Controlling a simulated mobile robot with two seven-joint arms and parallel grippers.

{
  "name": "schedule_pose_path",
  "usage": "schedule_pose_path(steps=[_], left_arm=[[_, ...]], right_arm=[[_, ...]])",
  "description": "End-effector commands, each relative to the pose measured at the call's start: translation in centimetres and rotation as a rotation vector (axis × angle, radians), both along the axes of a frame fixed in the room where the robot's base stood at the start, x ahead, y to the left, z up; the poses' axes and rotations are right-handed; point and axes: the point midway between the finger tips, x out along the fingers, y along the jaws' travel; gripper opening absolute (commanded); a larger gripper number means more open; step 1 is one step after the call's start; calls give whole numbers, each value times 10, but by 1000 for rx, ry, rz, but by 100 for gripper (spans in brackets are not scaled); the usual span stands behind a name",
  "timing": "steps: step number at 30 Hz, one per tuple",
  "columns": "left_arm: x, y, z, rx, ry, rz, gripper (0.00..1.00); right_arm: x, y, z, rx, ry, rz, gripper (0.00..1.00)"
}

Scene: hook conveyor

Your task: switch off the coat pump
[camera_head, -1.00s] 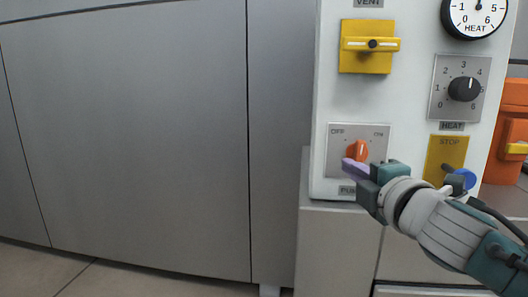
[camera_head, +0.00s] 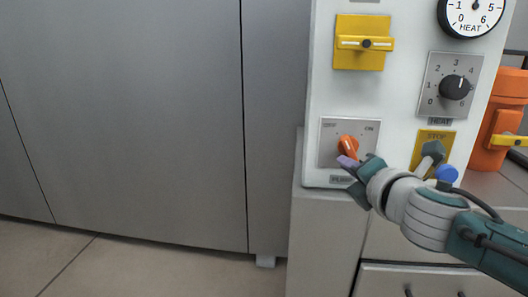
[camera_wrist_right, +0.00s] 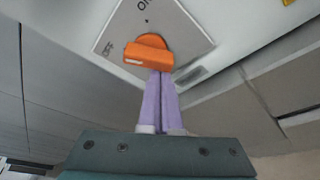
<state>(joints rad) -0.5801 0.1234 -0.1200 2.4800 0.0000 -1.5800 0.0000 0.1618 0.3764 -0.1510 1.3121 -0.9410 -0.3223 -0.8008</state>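The orange pump knob (camera_head: 347,145) sits on a grey plate with OFF at upper left and ON at upper right. Its handle is tilted, its top leaning left toward the OFF side. A partly covered label (camera_head: 341,179) is below it. My right gripper (camera_head: 346,161) is at the knob's lower side. In the right wrist view its two purple fingers (camera_wrist_right: 160,78) lie together, and their tips meet the edge of the orange knob (camera_wrist_right: 148,55). I see no part of the knob between them. My left gripper is out of view.
Above on the white panel are a yellow vent handle (camera_head: 365,43), a black heat knob (camera_head: 455,87) and a round gauge (camera_head: 473,14). An orange unit (camera_head: 507,90) stands at right. Grey cabinet doors (camera_head: 120,120) fill the left.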

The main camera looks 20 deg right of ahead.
Motion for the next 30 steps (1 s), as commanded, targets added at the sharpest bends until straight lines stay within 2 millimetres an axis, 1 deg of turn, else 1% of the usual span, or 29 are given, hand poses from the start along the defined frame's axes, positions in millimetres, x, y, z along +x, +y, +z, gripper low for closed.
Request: schedule_pose_path(steps=[1, 3, 14, 30], left_arm=[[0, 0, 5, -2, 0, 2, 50], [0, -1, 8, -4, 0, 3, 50], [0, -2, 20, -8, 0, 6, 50], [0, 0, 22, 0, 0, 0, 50]], right_arm=[[0, -1, 3, -16, 8, 0, 0], [0, -1, 3, -38, 24, 0, 0], [-1, -3, 2, -135, 82, 1, 0], [-2, -3, 0, -160, 98, 0, 0]])
